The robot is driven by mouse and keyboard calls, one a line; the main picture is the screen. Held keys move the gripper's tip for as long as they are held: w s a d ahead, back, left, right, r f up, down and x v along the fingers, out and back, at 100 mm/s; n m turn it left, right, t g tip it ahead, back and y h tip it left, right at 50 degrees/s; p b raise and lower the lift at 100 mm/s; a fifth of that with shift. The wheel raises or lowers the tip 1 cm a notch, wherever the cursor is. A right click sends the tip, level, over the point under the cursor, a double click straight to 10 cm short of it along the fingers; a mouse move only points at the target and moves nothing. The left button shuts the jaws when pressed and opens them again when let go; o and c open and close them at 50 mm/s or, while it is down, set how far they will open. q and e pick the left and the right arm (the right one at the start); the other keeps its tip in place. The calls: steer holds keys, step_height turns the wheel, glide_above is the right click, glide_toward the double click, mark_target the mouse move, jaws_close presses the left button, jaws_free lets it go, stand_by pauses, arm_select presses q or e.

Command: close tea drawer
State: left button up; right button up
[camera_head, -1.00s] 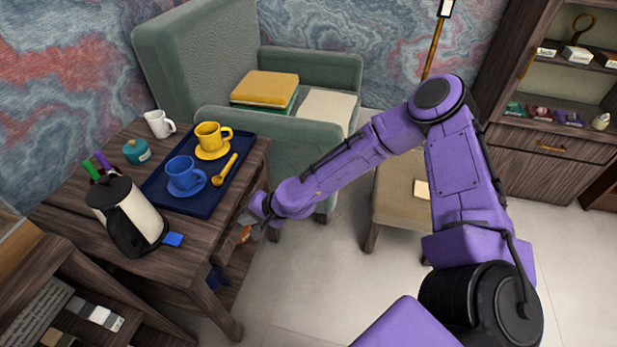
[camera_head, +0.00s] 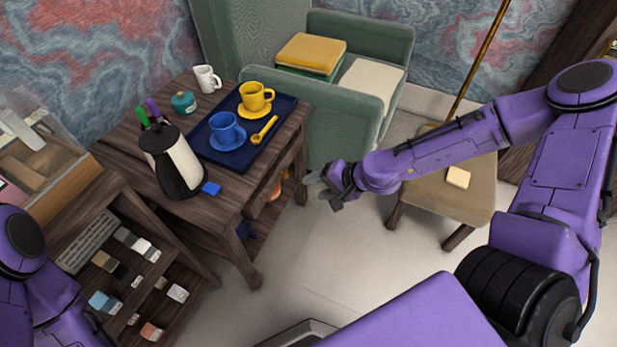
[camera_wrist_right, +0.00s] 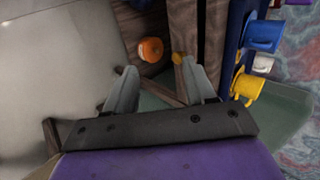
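The dark wooden tea table (camera_head: 225,190) stands left of centre in the head view.
On the tabletop stand a navy tray (camera_head: 270,150) with blue and yellow cups, a kettle (camera_head: 175,160), a teal jar (camera_head: 184,101) and a white mug (camera_head: 207,78). An orange item (camera_wrist_right: 151,50) sits low in the table. A green armchair (camera_head: 335,125) and a stool (camera_head: 450,195) stand nearby.

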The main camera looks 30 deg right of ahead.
step_height(320, 180, down, 8)
steer(key=s+d+n+b, duration=0.1)
steer(key=b, duration=0.3)
steer(key=n+t+y+b, duration=0.65)
steer(key=n+b, duration=0.35)
steer(key=n, duration=0.7)
glide_toward(288, 175)
steer(key=shift+t+h, duration=0.35)
steer(key=shift+h, duration=0.1)
steer(key=x, duration=0.2)
steer(key=b+x, duration=0.1)
steer(key=x, duration=0.2)
steer(key=b+x, duration=0.1)
steer(key=x, duration=0.2)
steer(key=shift+s+a, duration=0.15)
steer(key=shift+a, duration=0.25)
arm_select(q)
step_height(288, 175, down, 18)
steer(key=shift+f, duration=0.25)
arm_select(e)
steer(key=shift+r, duration=0.1)
